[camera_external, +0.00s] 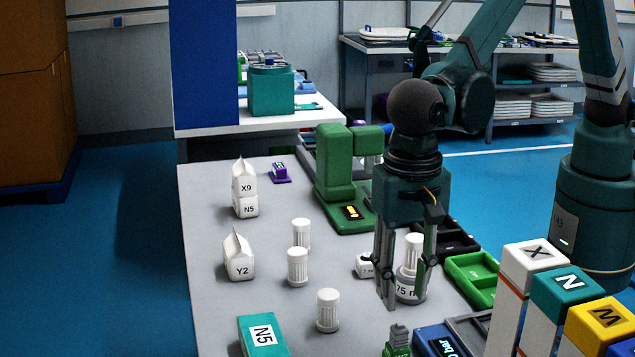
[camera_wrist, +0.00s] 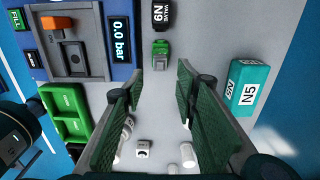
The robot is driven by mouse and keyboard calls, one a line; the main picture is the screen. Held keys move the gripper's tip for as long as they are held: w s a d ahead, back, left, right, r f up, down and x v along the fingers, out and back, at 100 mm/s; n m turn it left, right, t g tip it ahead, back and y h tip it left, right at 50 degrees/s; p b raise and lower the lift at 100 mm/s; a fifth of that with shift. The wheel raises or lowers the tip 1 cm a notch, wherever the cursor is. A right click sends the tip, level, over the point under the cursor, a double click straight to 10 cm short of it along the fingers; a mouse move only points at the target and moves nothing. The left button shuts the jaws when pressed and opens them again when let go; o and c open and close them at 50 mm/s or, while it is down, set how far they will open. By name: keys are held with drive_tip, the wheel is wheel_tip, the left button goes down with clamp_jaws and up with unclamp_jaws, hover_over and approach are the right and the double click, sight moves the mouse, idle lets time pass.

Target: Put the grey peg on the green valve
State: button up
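A small green block with a ridged grey upper part (camera_external: 399,335) stands at the front edge of the external view, partly cut off. It looks like the green valve. In the wrist view it shows as a green body (camera_wrist: 160,47) with a greyer end, ahead of my fingertips. I cannot tell whether the grey part is the grey peg or part of the valve. No separate grey peg is clear. My gripper (camera_external: 404,298) points down with its fingers apart, behind the green block. In the wrist view my gripper (camera_wrist: 160,76) is open, with nothing held between its pads.
A white-capped bottle (camera_external: 413,250) stands by my fingers; I cannot tell its exact depth. Several white ribbed cylinders (camera_external: 328,310), a teal N5 box (camera_external: 262,337) and white cartons (camera_external: 238,262) stand to the left. A blue pressure panel (camera_wrist: 122,40) lies beside the green block.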

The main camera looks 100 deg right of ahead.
drive_tip(key=shift+r, duration=1.5)
drive_tip(key=s+d+r+n+t, duration=0.2)
drive_tip(key=s+d+r+n, duration=0.2)
drive_tip(key=s+d+r, duration=0.5)
drive_tip(key=s+d+r+n+t, duration=0.1)
drive_tip(key=s+d+r+n, duration=0.3)
drive_tip(key=d+r, duration=0.85)
drive_tip(key=s+d+f+n+t, duration=0.1)
drive_tip(key=s+d+n, duration=0.4)
drive_tip(key=s+d, duration=0.5)
drive_tip(key=s+d+f+n+t, duration=0.2)
drive_tip(key=s+d+n, duration=0.3)
drive_tip(key=s+d, duration=0.5)
drive_tip(key=s+t, duration=0.1)
drive_tip(key=s, duration=0.2)
drive_tip(key=shift+s+d, duration=0.25)
drive_tip(key=shift+s, duration=0.1)
